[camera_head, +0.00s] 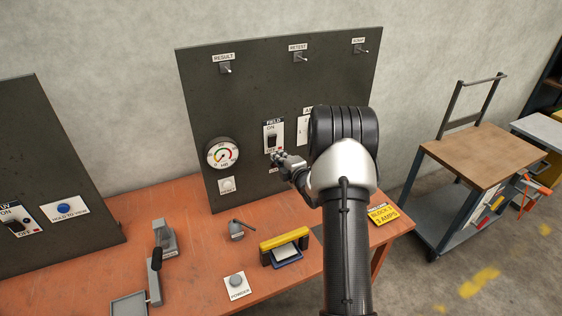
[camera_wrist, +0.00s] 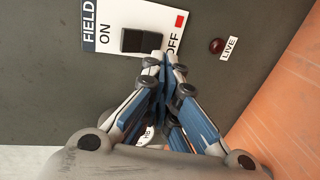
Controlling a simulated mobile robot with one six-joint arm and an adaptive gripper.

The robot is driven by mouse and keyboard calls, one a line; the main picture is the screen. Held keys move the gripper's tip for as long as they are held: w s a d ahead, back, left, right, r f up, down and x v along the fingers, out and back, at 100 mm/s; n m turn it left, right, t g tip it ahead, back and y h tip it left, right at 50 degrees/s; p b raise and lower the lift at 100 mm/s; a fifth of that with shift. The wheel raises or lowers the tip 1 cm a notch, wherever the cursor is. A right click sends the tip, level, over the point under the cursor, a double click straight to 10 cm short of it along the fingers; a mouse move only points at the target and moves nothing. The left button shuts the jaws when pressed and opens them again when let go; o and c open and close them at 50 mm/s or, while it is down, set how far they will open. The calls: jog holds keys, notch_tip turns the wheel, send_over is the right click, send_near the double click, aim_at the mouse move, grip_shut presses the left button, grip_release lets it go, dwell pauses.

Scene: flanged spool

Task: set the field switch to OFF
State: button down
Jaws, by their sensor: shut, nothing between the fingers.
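The field switch is a black rocker (camera_wrist: 133,41) on a white plate marked FIELD (camera_head: 272,127), with ON above and OFF below. The plate is fixed to the dark upright panel. In the wrist view the plate (camera_wrist: 108,46) appears turned sideways, with OFF and a red square at the right. My gripper (camera_head: 277,157) is shut and empty, just in front of the plate's lower end. In the wrist view its fingertips (camera_wrist: 163,58) are beside the rocker's OFF end and partly cover the plate there. Contact and the rocker's tilt cannot be told.
A dark red LIVE lamp (camera_wrist: 216,46) is close to the OFF end. A gauge (camera_head: 222,153) is left of the plate; another labelled plate (camera_head: 303,130) is at its right, partly behind my arm. A yellow-topped block (camera_head: 284,239) and other parts stand on the orange bench (camera_head: 200,285).

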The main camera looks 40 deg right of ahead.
jog(key=f+v, duration=0.1)
jog(key=v, duration=0.6)
jog(key=shift+s+f+p, duration=0.35)
jog(key=shift+s+f, duration=0.05)
jog(key=shift+s, duration=0.15)
jog(key=shift+s, duration=0.1)
jog(key=shift+a+r, duration=0.1)
jog(key=s+a+r+m+g, duration=0.3)
jog(key=a+r+m+g, duration=0.3)
jog(key=a+r, duration=0.85)
jog(key=s+a+r+m+g+y, duration=0.1)
jog(key=s+a+m, duration=0.3)
jog(key=s+a, duration=0.5)
jog(key=s+a+r+m+g+y, duration=0.2)
jog(key=s+a+m, duration=0.3)
jog(key=s+a, duration=0.5)
jog(key=s+g, duration=0.1)
jog(key=s, duration=0.6)
jog(key=shift+s+a+r+g+y, duration=0.15)
jog(key=shift+a+r+g+y, duration=0.05)
jog(key=shift+g+y, duration=0.1)
